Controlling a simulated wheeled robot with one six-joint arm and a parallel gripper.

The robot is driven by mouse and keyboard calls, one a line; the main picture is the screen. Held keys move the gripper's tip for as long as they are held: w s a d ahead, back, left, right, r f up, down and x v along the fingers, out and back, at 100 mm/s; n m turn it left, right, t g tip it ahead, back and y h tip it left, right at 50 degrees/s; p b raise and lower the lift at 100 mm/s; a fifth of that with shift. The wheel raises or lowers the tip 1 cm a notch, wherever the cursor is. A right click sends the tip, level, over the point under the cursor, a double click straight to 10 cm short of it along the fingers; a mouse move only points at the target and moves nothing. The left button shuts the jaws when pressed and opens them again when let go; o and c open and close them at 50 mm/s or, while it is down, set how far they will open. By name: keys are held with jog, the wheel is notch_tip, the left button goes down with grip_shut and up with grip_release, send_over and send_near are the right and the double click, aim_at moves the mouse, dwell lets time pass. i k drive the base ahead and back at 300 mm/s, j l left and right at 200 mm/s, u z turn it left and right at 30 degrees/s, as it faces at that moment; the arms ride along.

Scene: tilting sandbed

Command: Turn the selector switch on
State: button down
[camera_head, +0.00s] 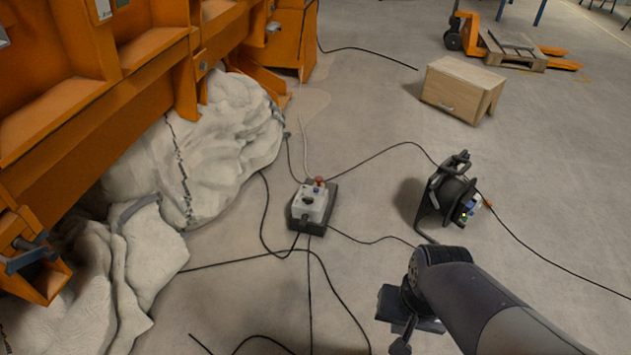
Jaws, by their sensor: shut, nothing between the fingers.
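A small grey control box (313,212) sits on a dark base on the concrete floor near the middle of the view. It carries a red button (319,180), a small blue button (316,190) and a black knob (308,200) that looks like the selector switch. The knob is too small to tell which way it points. My gripper (401,343) is at the lower right, below and to the right of the box and well apart from it. It is shut and empty, and part of it blends with the dark wrist.
Black cables (265,215) run across the floor around the box. A cable reel (452,190) stands to the right. The orange sandbed frame (150,70) and white sacking (225,135) fill the left. A wooden box (455,92) and an orange pallet truck (462,22) are behind.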

aim_at(309, 200)
jog(key=i+j+u, duration=0.1)
jog(key=i+j, duration=0.6)
jog(key=i+j+u, duration=0.1)
jog(key=i+j, duration=0.55)
jog(key=i, duration=0.3)
